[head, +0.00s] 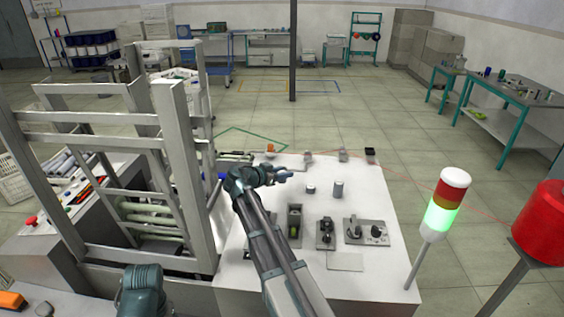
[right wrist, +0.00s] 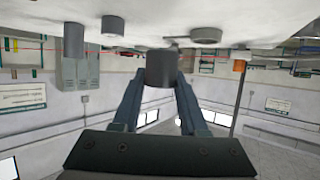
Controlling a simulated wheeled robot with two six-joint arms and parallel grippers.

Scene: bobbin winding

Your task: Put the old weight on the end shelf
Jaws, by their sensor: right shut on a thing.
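My right gripper (head: 280,176) is above the white bench top, its arm reaching up from the bottom of the head view. In the right wrist view, which looks upside down, its fingers are shut on a dark grey cylinder (right wrist: 160,68). I take this cylinder to be the weight; the head view barely shows it. Two more grey cylinders, one short (head: 310,190) and one taller (head: 338,188), stand on the bench to the right of the gripper. I cannot tell which surface is the end shelf. My left gripper is out of view.
A grey metal frame (head: 175,140) rises left of my right arm. Small devices (head: 326,232) and a knobbed panel (head: 366,232) sit on the bench's near part. Small blocks (head: 343,155) line its far edge. A signal lamp (head: 447,200) showing green stands to the right.

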